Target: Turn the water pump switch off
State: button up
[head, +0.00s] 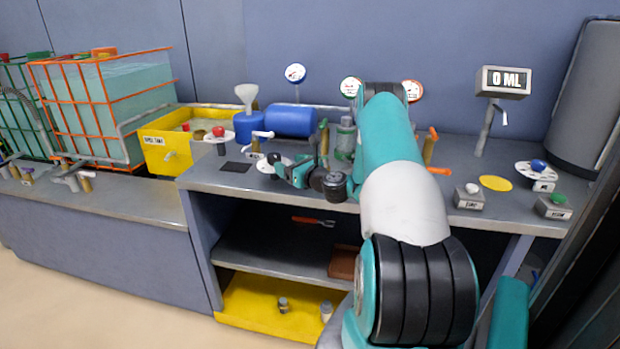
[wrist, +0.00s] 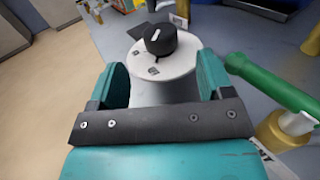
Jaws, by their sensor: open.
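A black rotary knob (wrist: 160,39) with a white pointer line sits on a round white dial plate (wrist: 177,62) with small dark labels, atop a grey post. I take it to be the pump switch, but its labels are too small to read. In the head view the same black knob (head: 273,158) stands on the bench, left of my gripper (head: 284,171). In the wrist view my open gripper (wrist: 163,78) has its two teal fingers either side of the post and plate, with the knob just beyond the tips. Nothing is held.
A green-handled valve on brass (wrist: 272,82) stands close right of my gripper. A red knob (head: 218,131) on a white dial and a blue drum (head: 291,120) stand behind. A dark square pad (head: 236,167) lies left. A blue knob (head: 538,165) is far right.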

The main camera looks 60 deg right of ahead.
jog(key=s+b, duration=0.2)
jog(key=b, duration=0.1)
jog(key=shift+a+f, duration=0.1)
jog(key=shift+f, duration=0.3)
jog(key=s+b, duration=0.1)
jog(key=b, duration=0.1)
jog(key=s+b, duration=0.1)
jog(key=b, duration=0.2)
jog(key=shift+a, duration=0.25)
jog(key=s+b, duration=0.1)
jog(key=b, duration=0.1)
jog(key=s+b, duration=0.2)
jog(key=s+a+b, duration=0.1)
jog(key=s+b, duration=0.1)
jog(key=shift+s+r, duration=0.2)
jog(key=shift+r, duration=0.2)
